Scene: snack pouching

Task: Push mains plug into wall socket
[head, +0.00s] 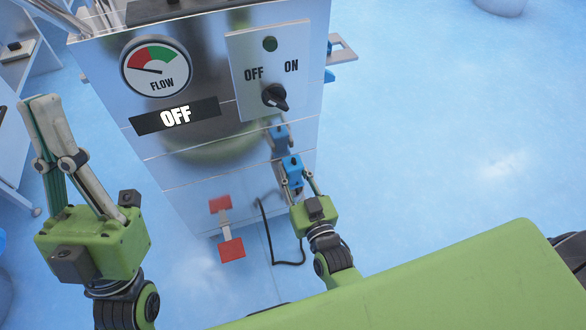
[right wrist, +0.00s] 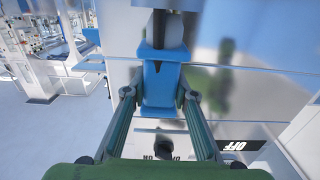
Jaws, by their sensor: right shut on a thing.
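The blue mains plug (head: 292,170) is held between the fingers of my right gripper (head: 293,183), low in front of the steel cabinet. In the right wrist view the blue plug (right wrist: 160,88) sits between both fingertips, with a dark cable end above it. A similar blue shape between fingers just above it in the head view looks like its reflection in the steel. The black cable (head: 274,263) hangs in a loop below. I cannot make out the socket's holes or whether the plug touches it. My left gripper (head: 40,100) is raised at the left, away from the cabinet, holding nothing visible.
The cabinet front carries a flow gauge (head: 155,67), a lit OFF sign (head: 175,116) and a rotary knob (head: 275,97) on an OFF/ON plate. Open blue floor (head: 450,130) lies to the right.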

